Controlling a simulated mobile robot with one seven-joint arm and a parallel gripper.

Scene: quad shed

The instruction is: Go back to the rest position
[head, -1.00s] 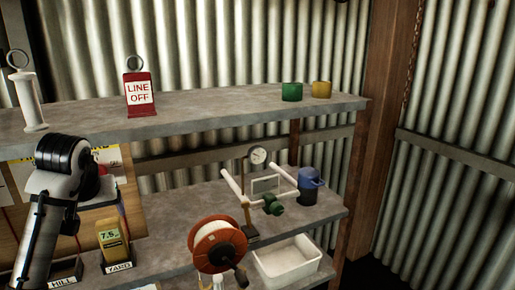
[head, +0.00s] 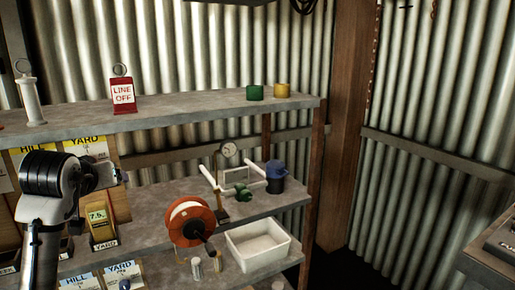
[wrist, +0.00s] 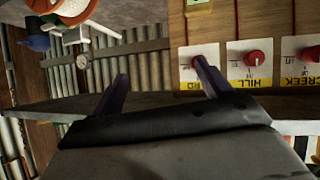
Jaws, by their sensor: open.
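My gripper (wrist: 160,88) shows in the wrist view with its two dark fingers spread apart and nothing between them. In that view a board with red knobs (wrist: 257,58) on HILL and CREEK labels lies beyond the fingers, at the right. In the head view my arm rises at the left, in front of the shelves; the gripper's fingers cannot be made out there.
An upper shelf (head: 190,110) holds a red LINE OFF tag (head: 122,95), a green cup (head: 254,92) and a yellow cup (head: 281,90). Below are an orange reel (head: 190,222), a white bin (head: 258,244) and a blue jug (head: 275,176). A bench edge (head: 487,262) shows at right.

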